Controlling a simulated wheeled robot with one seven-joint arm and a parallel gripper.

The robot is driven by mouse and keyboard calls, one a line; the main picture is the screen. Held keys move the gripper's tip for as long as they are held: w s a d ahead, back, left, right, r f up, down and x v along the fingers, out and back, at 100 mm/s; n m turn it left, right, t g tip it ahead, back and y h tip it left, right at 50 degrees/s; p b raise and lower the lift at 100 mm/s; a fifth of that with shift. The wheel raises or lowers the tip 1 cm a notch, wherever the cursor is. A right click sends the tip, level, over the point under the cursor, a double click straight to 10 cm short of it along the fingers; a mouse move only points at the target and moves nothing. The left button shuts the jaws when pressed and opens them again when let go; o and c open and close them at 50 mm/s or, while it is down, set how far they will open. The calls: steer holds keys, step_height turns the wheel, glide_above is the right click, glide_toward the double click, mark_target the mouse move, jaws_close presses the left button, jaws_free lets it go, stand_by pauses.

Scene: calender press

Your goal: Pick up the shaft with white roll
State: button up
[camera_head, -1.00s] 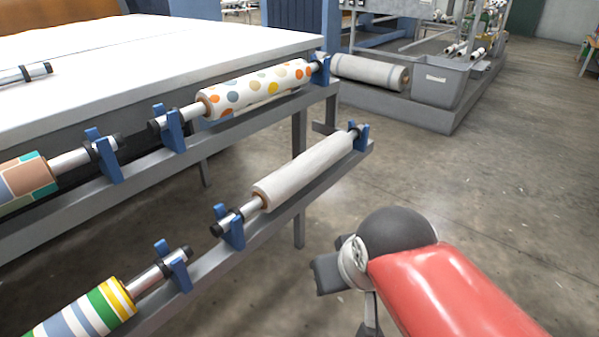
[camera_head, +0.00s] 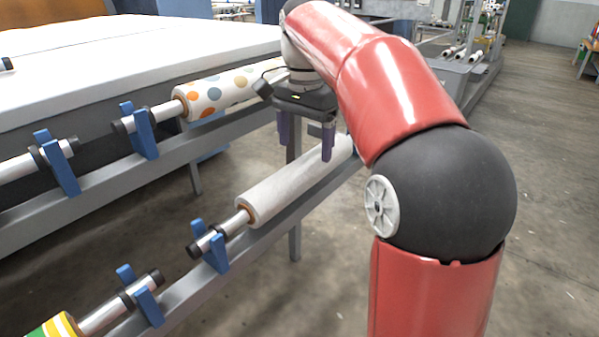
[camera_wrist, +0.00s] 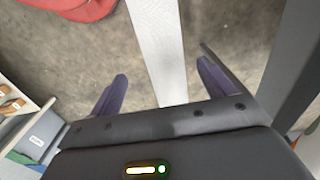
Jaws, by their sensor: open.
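The shaft with the white roll (camera_head: 285,190) lies on the lower rail of the rack. Its near shaft end (camera_head: 208,243) rests in a blue holder (camera_head: 213,247); its far end is hidden behind my red arm. My gripper (camera_head: 305,148) is open and empty, fingers pointing down, above the far part of the white roll. In the wrist view the white roll (camera_wrist: 157,45) runs up the picture between the two purple fingers (camera_wrist: 162,85), apart from both.
A shaft with a dotted roll (camera_head: 215,92) lies on the upper rail, close behind my gripper. A striped roll (camera_head: 55,328) is on the lower rail at the near left. A white-topped table (camera_head: 120,60) stands behind.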

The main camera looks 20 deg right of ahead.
mark_target(301, 161)
step_height(301, 161, down, 8)
steer(key=shift+w+a+r+b, duration=0.15)
steer(key=shift+b, duration=0.85)
steer(key=c, duration=1.4)
steer(key=shift+r, duration=0.1)
step_height(301, 161, up, 20)
steer(key=p, duration=0.6)
steer(key=shift+p, duration=0.35)
